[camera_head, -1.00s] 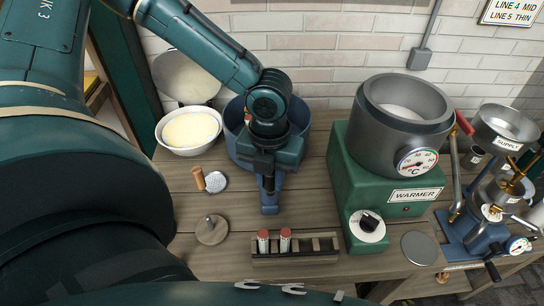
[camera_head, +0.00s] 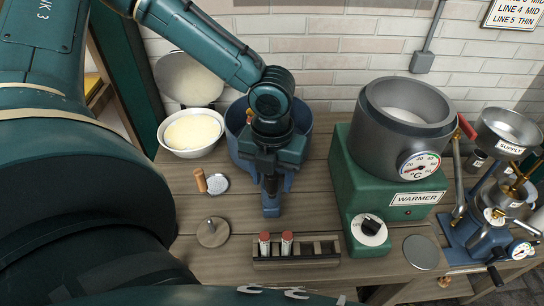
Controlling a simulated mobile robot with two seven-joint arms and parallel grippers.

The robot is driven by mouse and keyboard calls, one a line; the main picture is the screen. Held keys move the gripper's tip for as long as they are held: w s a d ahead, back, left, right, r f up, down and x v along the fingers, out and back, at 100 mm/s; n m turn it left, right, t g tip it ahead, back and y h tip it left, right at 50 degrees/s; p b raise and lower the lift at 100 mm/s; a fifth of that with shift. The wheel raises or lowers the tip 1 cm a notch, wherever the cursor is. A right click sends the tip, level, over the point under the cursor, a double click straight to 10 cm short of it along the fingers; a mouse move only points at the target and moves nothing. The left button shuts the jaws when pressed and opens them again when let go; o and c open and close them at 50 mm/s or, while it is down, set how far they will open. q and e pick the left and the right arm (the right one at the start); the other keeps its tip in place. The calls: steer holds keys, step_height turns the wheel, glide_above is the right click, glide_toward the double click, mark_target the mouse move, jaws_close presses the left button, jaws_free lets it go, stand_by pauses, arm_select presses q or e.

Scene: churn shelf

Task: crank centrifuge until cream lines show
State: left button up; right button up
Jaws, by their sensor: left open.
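A round blue tub (camera_head: 234,145) stands at the back of the bench, behind my left arm. It may be the centrifuge; my arm hides much of it, and I cannot make out a crank clearly. My left gripper (camera_head: 271,208) points down in front of the tub, open and holding nothing that I can see. Two red-capped tubes (camera_head: 287,244) stand in the left part of a wooden rack (camera_head: 322,249), in front of the gripper. I cannot make out any cream line in them. My right gripper is not in view.
A green warmer (camera_head: 372,183) with a grey pot and dial stands right of the gripper. A blue machine (camera_head: 465,231) with a supply bowl is at far right. A cream bowl (camera_head: 191,133), a wooden-handled tool (camera_head: 201,180) and a round lid (camera_head: 212,232) lie left.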

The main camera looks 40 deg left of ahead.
arm_select(q)
steer(key=shift+r, duration=3.6)
steer(key=shift+s, duration=0.1)
